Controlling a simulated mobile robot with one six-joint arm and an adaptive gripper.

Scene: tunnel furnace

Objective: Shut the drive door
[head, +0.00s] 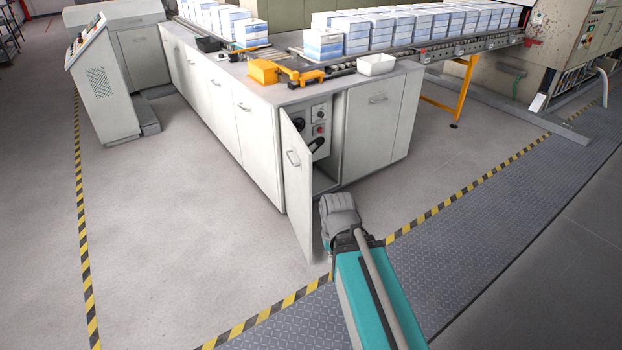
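The drive door (296,190) is a narrow pale grey panel with a bar handle, at the near corner of the long cabinet. It stands open, swung out toward the camera, with its lower end near the striped floor line. Behind it the compartment (320,135) shows a control panel with dark knobs and a red button; its lower inside is partly hidden by the door. My gripper (338,208) is low in front of the opening, just right of the door's lower part. I cannot tell whether it touches the door. Its fingers are not clear.
The closed cabinet front (372,130) is right of the opening. A white bin (376,65) and a yellow device (263,71) sit on top, beside conveyors of stacked boxes (322,44). A console (100,85) stands at left. Floor (180,230) left of the door is clear.

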